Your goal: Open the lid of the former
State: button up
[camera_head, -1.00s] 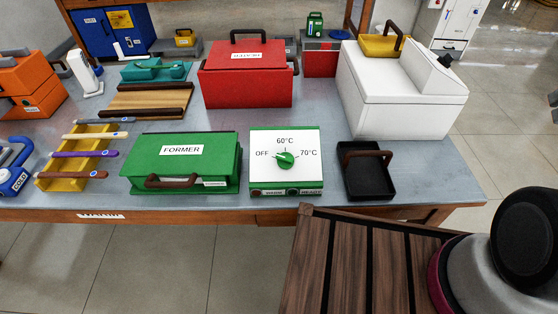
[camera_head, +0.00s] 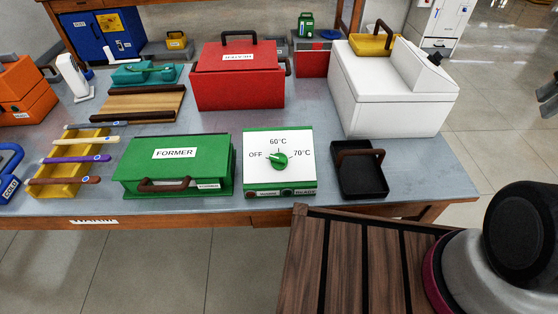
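The former (camera_head: 174,166) is a green box labelled FORMER near the front edge of the bench, left of centre. Its lid (camera_head: 200,148) is shut. A brown handle (camera_head: 164,185) sits at the lid's front edge. My gripper is not in view. Only a lower part of my arm shows at the bottom right, well to the right of the former and apart from it.
A white control panel (camera_head: 279,160) with a green knob stands right of the former. A yellow rack (camera_head: 52,188) with several coloured temples is to its left. A red box (camera_head: 238,88) stands behind. A black tray (camera_head: 360,178) and a white machine (camera_head: 392,98) are further right.

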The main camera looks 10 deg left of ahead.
aim_at(187, 158)
jog(key=k+u, duration=0.1)
jog(key=k, duration=0.55)
jog(key=u, duration=0.45)
jog(key=l+u, duration=0.15)
jog(key=u, duration=0.25)
jog(key=i+l+u, duration=0.1)
jog(key=u, duration=0.75)
jog(key=l+u, duration=0.25)
jog(key=l, duration=0.4)
jog(key=k+l+u, duration=0.2)
jog(key=l, duration=0.4)
